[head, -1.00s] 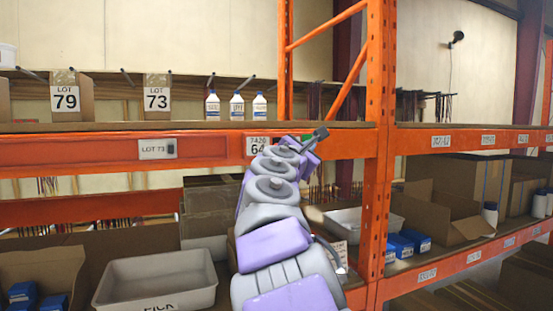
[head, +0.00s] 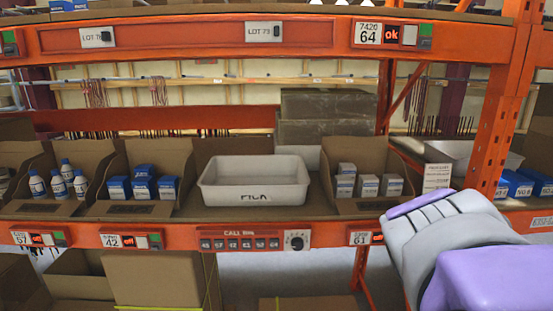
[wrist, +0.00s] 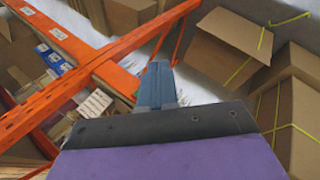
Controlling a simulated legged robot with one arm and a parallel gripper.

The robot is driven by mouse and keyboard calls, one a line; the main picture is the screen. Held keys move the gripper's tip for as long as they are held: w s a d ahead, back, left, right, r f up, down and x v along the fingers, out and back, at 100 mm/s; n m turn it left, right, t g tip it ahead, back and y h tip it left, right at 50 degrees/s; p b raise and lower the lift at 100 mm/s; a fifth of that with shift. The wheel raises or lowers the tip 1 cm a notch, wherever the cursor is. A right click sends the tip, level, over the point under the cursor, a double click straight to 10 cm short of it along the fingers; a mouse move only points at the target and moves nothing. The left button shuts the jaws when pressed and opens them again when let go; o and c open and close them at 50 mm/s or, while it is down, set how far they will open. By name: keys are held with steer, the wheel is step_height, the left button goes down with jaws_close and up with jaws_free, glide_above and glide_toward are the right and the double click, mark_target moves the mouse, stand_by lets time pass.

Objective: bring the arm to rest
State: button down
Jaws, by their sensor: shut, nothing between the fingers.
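My gripper (wrist: 157,86) shows in the wrist view as blue-grey fingers pressed together with nothing between them. It hangs in front of the orange rack frame (wrist: 95,68), with the view tilted. In the head view my grey and purple arm is at the lower right, in front of the shelf edge beside the upright. The gripper itself cannot be made out there. A white tote (head: 222,197) marked PICK stands on the middle shelf and looks empty.
Cardboard bins with white bottles (head: 58,184), blue boxes (head: 143,184) and white boxes (head: 367,186) flank the tote. An orange upright (head: 497,120) stands at right. Strapped cartons (wrist: 226,47) lie close to my gripper's right in the wrist view.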

steer(key=s+a+f+m+g+y+b, duration=0.2)
steer(key=s+a+f+y+b, duration=0.1)
steer(key=s+a+f, duration=0.4)
steer(key=s+a+f+m+g+y+b, duration=0.3)
steer(key=s+a+f, duration=0.5)
steer(key=s+f, duration=0.6)
steer(key=shift+s+a+f+g, duration=0.2)
steer(key=shift+s+f+g, duration=0.1)
steer(key=shift+s, duration=0.6)
